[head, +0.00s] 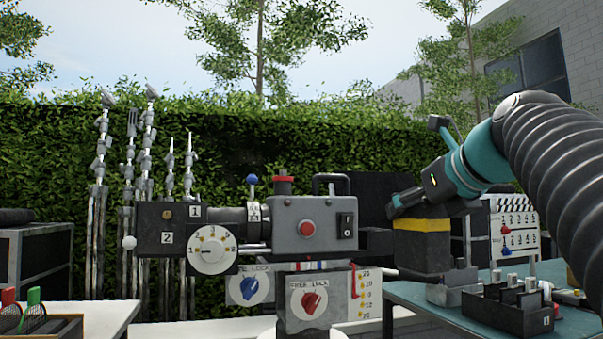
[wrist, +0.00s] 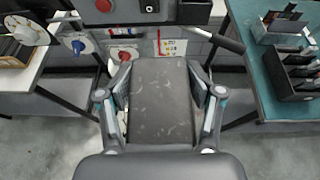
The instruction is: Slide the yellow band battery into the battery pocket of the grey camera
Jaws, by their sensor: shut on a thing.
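The yellow band battery (head: 421,258) is a dark block with a yellow stripe near its top. My gripper (head: 408,204) is shut on it from above and holds it in the air to the right of the camera. In the wrist view the battery's dark scuffed face (wrist: 160,105) fills the space between my two fingers. The grey camera (head: 285,218) stands on a tripod head, with a red button and a black switch on its side. A black part (head: 375,242) shows between the camera and the battery. The inside of the pocket is not visible.
A teal table (head: 540,322) at right bears a black tray (head: 507,312) of batteries and a clapperboard (head: 515,225). The tripod head has blue and red lock knobs (head: 314,300). A dark handle bar (wrist: 218,40) sticks out near the battery. A white table stands at left.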

